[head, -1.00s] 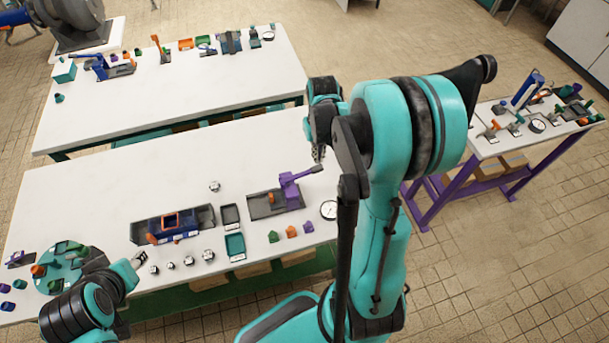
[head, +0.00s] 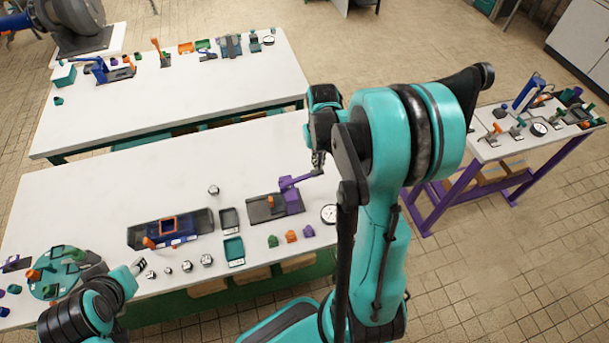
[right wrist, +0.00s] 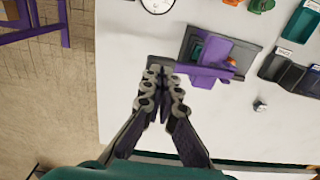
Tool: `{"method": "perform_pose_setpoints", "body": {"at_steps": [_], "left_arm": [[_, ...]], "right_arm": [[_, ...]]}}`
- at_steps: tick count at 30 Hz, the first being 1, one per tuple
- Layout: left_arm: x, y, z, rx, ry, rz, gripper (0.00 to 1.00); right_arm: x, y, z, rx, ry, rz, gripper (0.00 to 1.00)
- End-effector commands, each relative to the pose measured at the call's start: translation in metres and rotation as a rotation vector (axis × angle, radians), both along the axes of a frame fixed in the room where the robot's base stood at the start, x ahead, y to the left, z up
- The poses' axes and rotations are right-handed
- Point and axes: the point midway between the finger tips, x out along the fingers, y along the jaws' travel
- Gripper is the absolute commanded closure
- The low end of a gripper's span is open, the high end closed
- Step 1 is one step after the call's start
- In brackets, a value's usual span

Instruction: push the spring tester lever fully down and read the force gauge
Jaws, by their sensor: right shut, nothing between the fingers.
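The spring tester (head: 291,203) stands on the near white table, with a purple post on a dark base. Its purple lever (head: 297,182) sticks out to the right, slightly raised. The tester also shows in the right wrist view (right wrist: 208,62). The force gauge (head: 329,214), a white round dial, lies right of it; its reading is too small to tell. My right gripper (head: 318,168) is shut and empty, at the lever's outer end; I cannot tell if they touch. Its fingertips (right wrist: 162,76) cover the lever's end in the wrist view. My left gripper (head: 136,266) is at the lower left, its jaws unclear.
Left of the tester are a dark tray (head: 229,220), a teal tray (head: 234,249) and a blue fixture (head: 172,231). Small coloured blocks (head: 291,237) lie in front. A green turntable (head: 58,273) is at the left. The table's back stretch is clear.

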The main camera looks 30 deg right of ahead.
Motion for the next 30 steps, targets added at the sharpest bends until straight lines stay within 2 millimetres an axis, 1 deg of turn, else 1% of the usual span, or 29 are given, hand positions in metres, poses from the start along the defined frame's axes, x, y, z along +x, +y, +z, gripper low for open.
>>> {"method": "perform_pose_setpoints", "body": {"at_steps": [17, 30], "left_arm": [[0.0, 0.0, -0.001, 0.0, 0.0, 0.0, 0.6], [0.0, 0.0, -0.013, 0.0, 0.0, 0.0, 0.6]], "right_arm": [[0.0, 0.0, -0.001, 0.0, 0.0, 0.0, 1.0], [0.0, 0.0, -0.015, 0.0, 0.0, 0.0, 1.0]]}}
